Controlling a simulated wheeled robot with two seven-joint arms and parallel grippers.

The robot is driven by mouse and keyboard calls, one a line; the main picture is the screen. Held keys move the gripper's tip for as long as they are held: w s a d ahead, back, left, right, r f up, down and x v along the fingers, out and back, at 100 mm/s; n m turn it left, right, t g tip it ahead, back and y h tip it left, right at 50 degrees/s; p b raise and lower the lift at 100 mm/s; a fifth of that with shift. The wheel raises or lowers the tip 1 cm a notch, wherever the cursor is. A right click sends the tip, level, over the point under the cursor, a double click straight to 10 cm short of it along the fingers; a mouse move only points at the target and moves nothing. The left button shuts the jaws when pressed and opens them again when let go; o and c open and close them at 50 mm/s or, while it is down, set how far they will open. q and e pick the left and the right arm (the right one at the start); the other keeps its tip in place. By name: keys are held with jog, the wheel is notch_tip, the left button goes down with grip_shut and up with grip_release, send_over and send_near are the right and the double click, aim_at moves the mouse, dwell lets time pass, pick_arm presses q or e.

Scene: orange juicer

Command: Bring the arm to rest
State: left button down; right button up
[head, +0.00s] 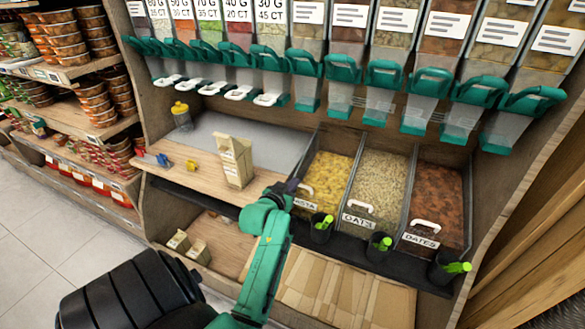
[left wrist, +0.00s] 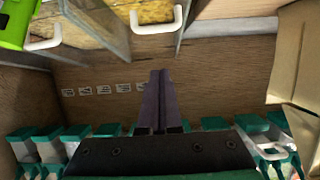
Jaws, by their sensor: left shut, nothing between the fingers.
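My left arm reaches in from the bottom of the head view, with its green wrist low in front of the counter. My left gripper (head: 293,186) is at the counter's front edge, between the paper bag and the pasta bin. In the left wrist view the two dark fingers (left wrist: 160,76) lie together, shut, with nothing between them. The brown paper bag (head: 234,161) stands upright on the counter, just left of the gripper and apart from it. It also shows at the right of the left wrist view (left wrist: 296,70). My right gripper is not in view.
Open bins of pasta (head: 329,177), oats (head: 379,180) and dates (head: 436,196) lie right of the gripper. Green-handled scoops (head: 322,222) sit in dark holders along the front. Dispensers with green levers (head: 342,67) hang above. Shelves of tubs (head: 68,45) are at left. Floor (head: 60,225) is clear.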

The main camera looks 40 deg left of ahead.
pick_arm(q)
jog(key=shift+s, duration=0.15)
jog(key=shift+d, duration=0.1)
jog(key=s+d+f+m+g+h, duration=0.3)
jog(key=s+d+f+g, duration=0.15)
jog(key=s+d, duration=0.45)
jog(key=s+d+f+m+g+h, duration=0.2)
jog(key=s+d+f+m+g, duration=0.15)
jog(key=s+d+g, duration=0.4)
jog(key=s+d+f+p, duration=0.1)
jog(key=s+f+p, duration=0.15)
jog(key=f, duration=0.85)
jog(key=s+f+p, duration=0.1)
jog(key=s+f, duration=0.2)
jog(key=f, duration=0.8)
jog(key=s+a+f+p, duration=0.1)
jog(key=s+a+f, duration=0.1)
jog(key=s+f, duration=0.8)
jog(key=s, duration=0.5)
jog(key=shift+s+a+f+g+p, duration=0.2)
jog(key=shift+a+g+p, duration=0.1)
jog(key=shift+g, duration=0.1)
